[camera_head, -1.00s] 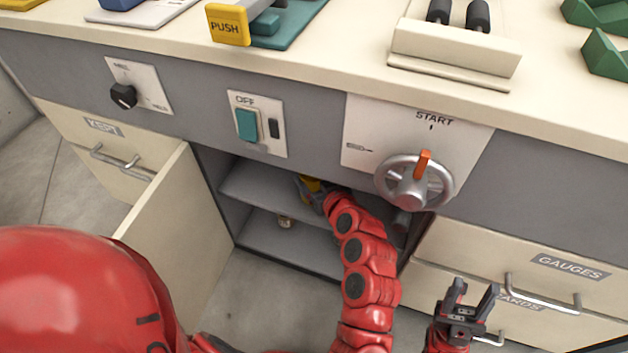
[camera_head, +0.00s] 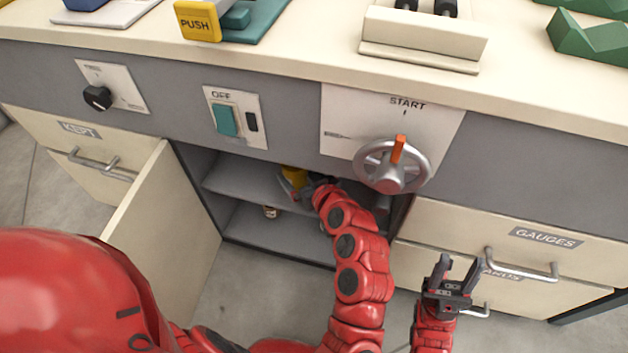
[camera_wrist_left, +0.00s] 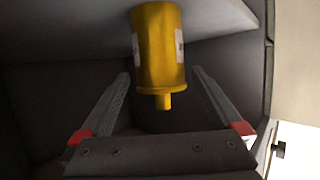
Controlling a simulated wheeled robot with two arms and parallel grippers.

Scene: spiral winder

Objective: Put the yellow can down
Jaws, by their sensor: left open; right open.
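The yellow can (camera_head: 294,177) is on the upper shelf (camera_head: 232,182) inside the open cabinet, partly hidden by my left gripper (camera_head: 296,190). In the left wrist view the can (camera_wrist_left: 158,45) has a pale label and a narrow nozzle, and the nozzle points down in that picture. The left gripper's fingers (camera_wrist_left: 160,105) are spread on either side of the can, with gaps showing between them and it. Its contact with the shelf is not clearly visible. My right gripper (camera_head: 455,275) is open and empty in front of the right drawers.
A cream cabinet door (camera_head: 165,235) stands open on the left. A small jar (camera_head: 270,212) is on the lower level. A handwheel (camera_head: 392,165) projects above the arm on the right. Drawer handles (camera_head: 522,268) stick out near my right gripper.

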